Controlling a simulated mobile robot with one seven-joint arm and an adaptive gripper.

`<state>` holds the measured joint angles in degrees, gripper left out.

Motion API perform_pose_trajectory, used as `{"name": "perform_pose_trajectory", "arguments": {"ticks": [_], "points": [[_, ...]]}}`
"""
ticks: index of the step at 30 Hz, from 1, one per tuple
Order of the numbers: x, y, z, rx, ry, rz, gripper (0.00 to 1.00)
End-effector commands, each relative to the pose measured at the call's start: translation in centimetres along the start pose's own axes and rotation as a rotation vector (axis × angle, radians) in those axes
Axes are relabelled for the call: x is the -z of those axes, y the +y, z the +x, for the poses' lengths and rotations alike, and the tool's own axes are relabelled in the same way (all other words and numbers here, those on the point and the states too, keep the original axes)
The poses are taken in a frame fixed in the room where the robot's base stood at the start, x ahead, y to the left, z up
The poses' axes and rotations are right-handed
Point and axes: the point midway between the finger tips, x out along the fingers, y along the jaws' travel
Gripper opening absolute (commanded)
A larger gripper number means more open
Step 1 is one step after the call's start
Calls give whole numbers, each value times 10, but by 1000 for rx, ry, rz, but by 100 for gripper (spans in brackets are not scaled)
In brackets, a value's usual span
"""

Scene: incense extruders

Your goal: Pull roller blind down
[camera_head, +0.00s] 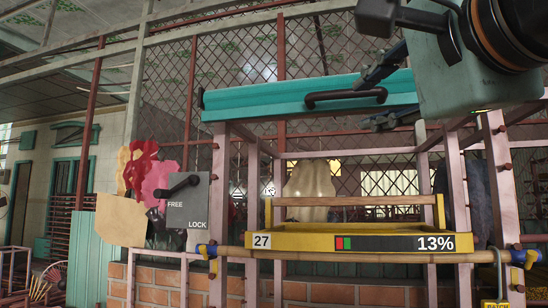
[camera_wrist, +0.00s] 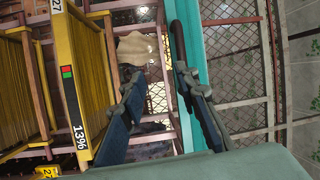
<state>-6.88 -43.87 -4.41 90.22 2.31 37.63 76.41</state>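The roller blind (camera_head: 270,98) is a teal roll or bar across the top of a pink wooden frame, and it also shows as an upright teal strip in the wrist view (camera_wrist: 191,25). A dark handle (camera_head: 345,96) is on its front; the wrist view shows the handle (camera_wrist: 178,45) too. My gripper (camera_head: 372,106) is open at the handle's right end, one finger above and one below in the head view. In the wrist view the handle lies near the right finger of my gripper (camera_wrist: 160,75). I cannot tell whether they touch.
A grey plate (camera_head: 188,215) marked FREE and LOCK has a black lever pointing left. A yellow tray (camera_head: 300,240) marked 27 and 13% stands below the blind, with a wooden bar (camera_head: 355,201) above it. Pink posts (camera_head: 219,190) flank the opening.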

Motion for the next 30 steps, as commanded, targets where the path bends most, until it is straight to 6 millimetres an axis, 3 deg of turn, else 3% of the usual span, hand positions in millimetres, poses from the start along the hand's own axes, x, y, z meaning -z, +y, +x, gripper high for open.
{"name": "perform_pose_trajectory", "arguments": {"ticks": [3, 6, 21, 30], "points": [[6, -24, -12, 58, 6, 72, 29], [7, -31, -8, 68, 6, 89, 29], [7, -37, 77, 64, 5, 85, 29], [7, -36, 94, 67, 7, 85, 29]]}}
